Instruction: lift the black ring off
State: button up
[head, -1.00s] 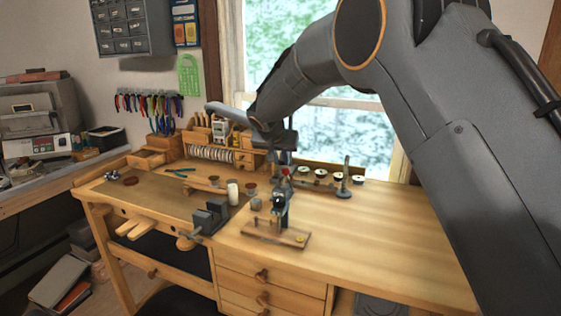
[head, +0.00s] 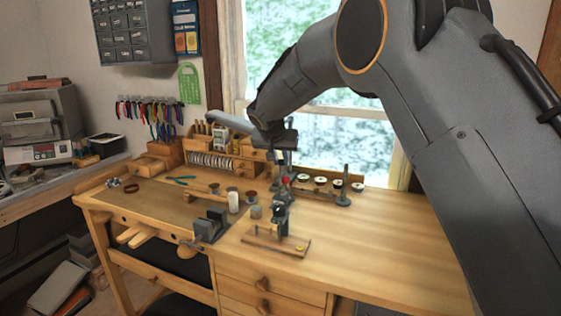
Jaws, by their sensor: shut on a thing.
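My gripper (head: 281,191) points down over a small wooden stand (head: 262,247) near the front of the workbench. It is shut on a small dark thing, which I take to be the black ring (head: 279,203). The ring sits at the upper part of a dark upright on the stand. The picture is too small to show the contact between jaws and ring, or whether the ring is still around the upright. The stand lies flat on the bench, with a small yellow spot at its right end.
A dark vise (head: 210,226) stands left of the stand, with a white cylinder (head: 234,202) behind it. A row of spools (head: 321,181) and a dark upright post (head: 344,190) stand at the back right. The bench's right side (head: 385,230) is clear.

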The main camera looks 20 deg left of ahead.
jog(key=shift+r, duration=0.1)
notch_tip(320, 180, up, 3)
jog(key=shift+f+p, duration=0.15)
jog(key=shift+p, duration=0.5)
jog(key=shift+f, duration=0.1)
